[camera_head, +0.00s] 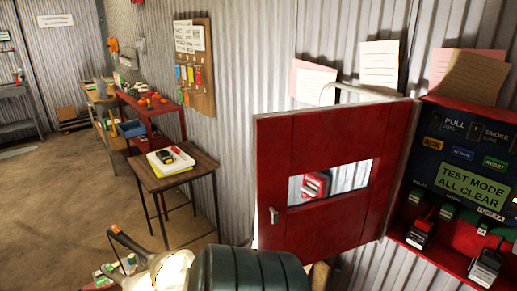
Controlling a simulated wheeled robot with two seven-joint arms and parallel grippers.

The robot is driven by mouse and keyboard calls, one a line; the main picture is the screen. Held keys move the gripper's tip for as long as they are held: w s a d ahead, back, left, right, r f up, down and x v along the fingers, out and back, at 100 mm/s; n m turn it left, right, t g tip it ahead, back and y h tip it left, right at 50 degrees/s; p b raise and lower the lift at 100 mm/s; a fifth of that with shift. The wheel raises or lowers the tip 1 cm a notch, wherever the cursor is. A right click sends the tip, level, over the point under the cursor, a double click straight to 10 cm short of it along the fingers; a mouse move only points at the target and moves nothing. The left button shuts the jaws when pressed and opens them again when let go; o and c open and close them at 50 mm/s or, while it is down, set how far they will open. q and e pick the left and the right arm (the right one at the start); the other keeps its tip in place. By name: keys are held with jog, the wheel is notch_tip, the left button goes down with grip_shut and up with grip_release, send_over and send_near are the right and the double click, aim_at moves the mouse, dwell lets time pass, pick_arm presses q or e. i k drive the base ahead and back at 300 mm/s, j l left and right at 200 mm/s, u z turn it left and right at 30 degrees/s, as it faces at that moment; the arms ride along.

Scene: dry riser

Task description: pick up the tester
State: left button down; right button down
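A small black and red handheld device (168,155), possibly the tester, lies on a white sheet over a yellow pad on a small dark wooden table (200,167) left of centre. Other small devices, one red and black (421,231) and one grey and black (486,266), stand in the lower part of the open red cabinet (456,258) at the right. I cannot tell for sure which device is the tester. Neither of my grippers shows in the head view.
The red cabinet door (272,180) stands open, with a window showing a red object behind it. A dark green ribbed cylinder (245,268) and a bright lamp-like thing fill the bottom middle. A red shelf (150,107) stands behind the small table. Brown floor (60,195) is clear at left.

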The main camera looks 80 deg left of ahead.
aim_at(164, 156)
jog(key=u, duration=3.4)
jog(key=i+j+u, duration=0.1)
jog(key=j+u, duration=0.15)
jog(key=j, duration=0.2)
jog(key=i+j+u, duration=0.2)
jog(key=j, duration=0.2)
jog(key=i+j+u, duration=0.25)
jog(key=j, duration=0.15)
jog(key=i+j+u, duration=0.9)
jog(key=i+j+z, duration=0.15)
jog(key=i, duration=0.4)
jog(key=i+j+z, duration=0.15)
jog(key=i, duration=0.4)
